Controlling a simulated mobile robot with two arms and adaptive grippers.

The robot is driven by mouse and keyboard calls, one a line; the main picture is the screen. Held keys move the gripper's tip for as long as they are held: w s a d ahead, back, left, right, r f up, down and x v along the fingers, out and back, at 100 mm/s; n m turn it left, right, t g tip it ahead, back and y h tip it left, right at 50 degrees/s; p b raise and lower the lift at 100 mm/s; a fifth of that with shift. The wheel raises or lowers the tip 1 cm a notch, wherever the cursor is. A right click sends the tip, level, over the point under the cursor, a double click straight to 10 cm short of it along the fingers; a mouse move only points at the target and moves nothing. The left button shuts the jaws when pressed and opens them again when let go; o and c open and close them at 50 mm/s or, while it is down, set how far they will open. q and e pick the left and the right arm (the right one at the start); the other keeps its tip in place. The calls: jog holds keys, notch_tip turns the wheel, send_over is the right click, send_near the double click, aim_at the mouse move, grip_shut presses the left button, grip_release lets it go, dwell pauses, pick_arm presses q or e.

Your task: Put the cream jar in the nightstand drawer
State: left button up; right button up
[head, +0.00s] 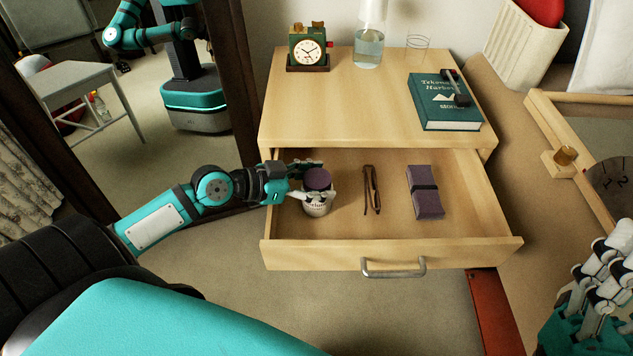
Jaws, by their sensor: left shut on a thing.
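The cream jar (317,203) is a white, labelled jar with a dark purple lid. It is upright in the left part of the open nightstand drawer (335,257). My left gripper (312,188) reaches in over the drawer's left side and is shut on the jar. I cannot tell whether the jar's base touches the drawer floor. The nightstand (365,102) is pale wood, and the drawer front has a metal handle. My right gripper (600,285) is only partly in view at the lower right, away from the drawer, and its jaw state is unclear.
Inside the drawer lie brown tweezers or glasses (371,190) and a purple banded case (425,192). A clock (308,48), a glass bottle (369,45) and a green book (443,103) are on top. A mirror (165,130) stands left. The drawer's front left floor is bare.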

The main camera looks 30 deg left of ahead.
pick_arm(q)
jog(key=o, duration=1.6)
jog(key=shift+f, duration=0.1)
jog(key=shift+o, duration=0.2)
